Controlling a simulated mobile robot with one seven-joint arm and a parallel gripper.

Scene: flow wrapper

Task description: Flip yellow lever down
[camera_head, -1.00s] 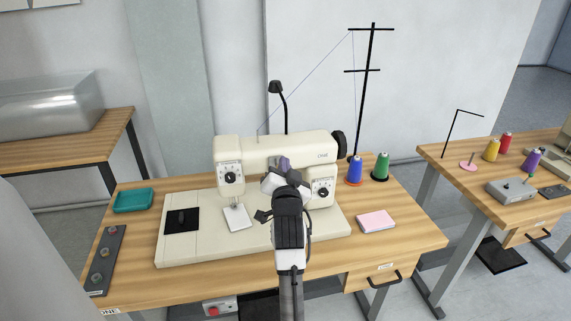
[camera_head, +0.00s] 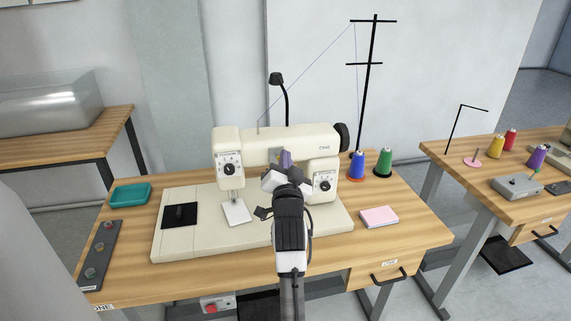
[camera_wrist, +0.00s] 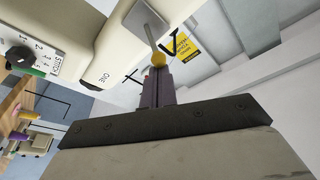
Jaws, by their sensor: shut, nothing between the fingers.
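The cream sewing machine (camera_head: 268,148) stands on a wooden table. In the wrist view, a lever with a yellow round knob (camera_wrist: 158,60) on a thin metal rod is fixed to a grey plate (camera_wrist: 144,24) on the machine body (camera_wrist: 92,58). My gripper (camera_wrist: 157,77) is shut and empty, its purple fingertips right at the knob. I cannot tell whether they touch it. In the head view, my gripper (camera_head: 285,157) is in front of the machine's upper arm and hides the lever.
Blue (camera_head: 357,166) and green (camera_head: 383,163) thread spools stand right of the machine. A pink pad (camera_head: 379,217) lies at the front right, and a teal tray (camera_head: 130,194) at the left. A thread stand (camera_head: 369,85) rises behind. A dial (camera_wrist: 19,56) shows in the wrist view.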

